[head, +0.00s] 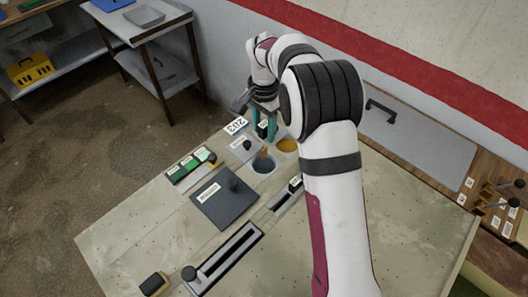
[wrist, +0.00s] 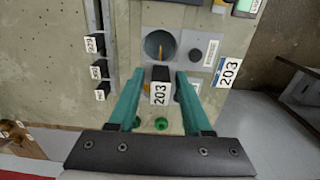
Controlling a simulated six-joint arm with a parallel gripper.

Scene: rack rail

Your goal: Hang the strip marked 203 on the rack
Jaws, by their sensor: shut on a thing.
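My gripper (head: 265,128) has teal fingers and is over the far end of the bench. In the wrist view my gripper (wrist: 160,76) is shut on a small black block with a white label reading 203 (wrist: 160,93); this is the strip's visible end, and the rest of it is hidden. A separate white 203 card (head: 236,125) is at the bench's far edge, and the card also shows in the wrist view (wrist: 228,72), right of the fingers. A rail with several labelled black blocks (wrist: 98,70) runs at the left of the wrist view. I cannot tell which fixture is the rack.
A grey round cup (head: 263,165) with something orange in it and a yellow-orange round spot (head: 287,145) are near the gripper.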

